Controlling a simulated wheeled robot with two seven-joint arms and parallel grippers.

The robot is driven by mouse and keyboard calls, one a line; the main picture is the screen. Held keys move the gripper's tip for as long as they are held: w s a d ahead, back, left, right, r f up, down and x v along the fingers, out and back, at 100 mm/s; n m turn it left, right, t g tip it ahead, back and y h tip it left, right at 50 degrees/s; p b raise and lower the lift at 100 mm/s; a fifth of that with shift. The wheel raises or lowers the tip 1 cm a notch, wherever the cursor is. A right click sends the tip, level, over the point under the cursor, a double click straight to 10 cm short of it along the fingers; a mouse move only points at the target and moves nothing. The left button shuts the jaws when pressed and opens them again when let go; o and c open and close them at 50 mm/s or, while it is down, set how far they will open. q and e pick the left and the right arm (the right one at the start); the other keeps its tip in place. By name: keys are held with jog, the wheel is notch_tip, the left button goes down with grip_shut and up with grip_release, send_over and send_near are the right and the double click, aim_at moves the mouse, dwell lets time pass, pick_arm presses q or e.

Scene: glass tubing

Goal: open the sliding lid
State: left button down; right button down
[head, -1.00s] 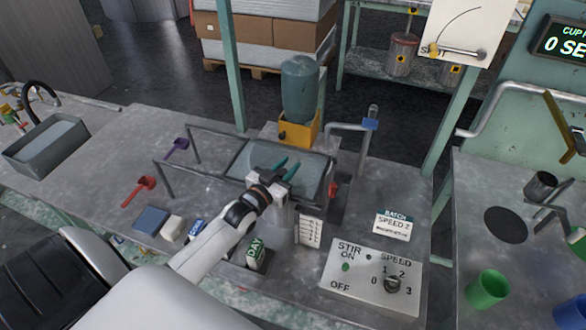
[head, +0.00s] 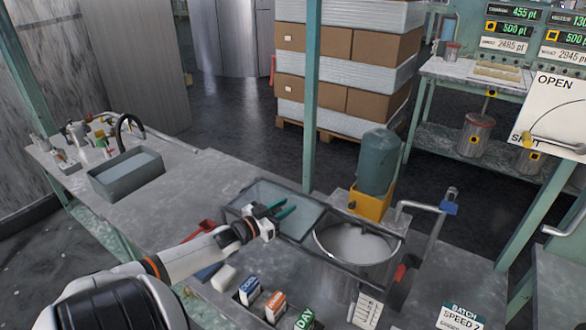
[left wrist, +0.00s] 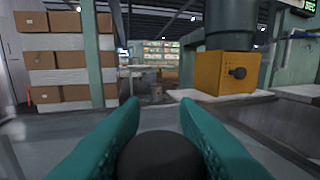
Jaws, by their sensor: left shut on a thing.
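The sliding lid (head: 304,217) is a flat glass panel in a dark frame. In the head view it lies to the left of the round steel vat (head: 318,243), whose mouth is uncovered and shows pale contents (head: 357,242). My left gripper (head: 280,208), with teal fingers, is over the lid. In the left wrist view a black round knob (left wrist: 160,156) sits between the teal fingers (left wrist: 160,130), and the gripper is shut on it. The knob's base is hidden. My right gripper is not in view.
A grey-green motor (head: 378,160) on a yellow block (head: 371,204) stands behind the vat. A bent pipe (head: 425,208) is to its right. A sink basin (head: 127,176) is at the far left. Small labelled blocks (head: 249,290) line the front. The bench between sink and lid is mostly clear.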

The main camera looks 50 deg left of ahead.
pick_arm(q)
jog(key=shift+a, duration=0.1)
jog(key=c, duration=1.1)
grip_release()
jog(key=s, duration=1.2)
jog(key=shift+a, duration=0.15)
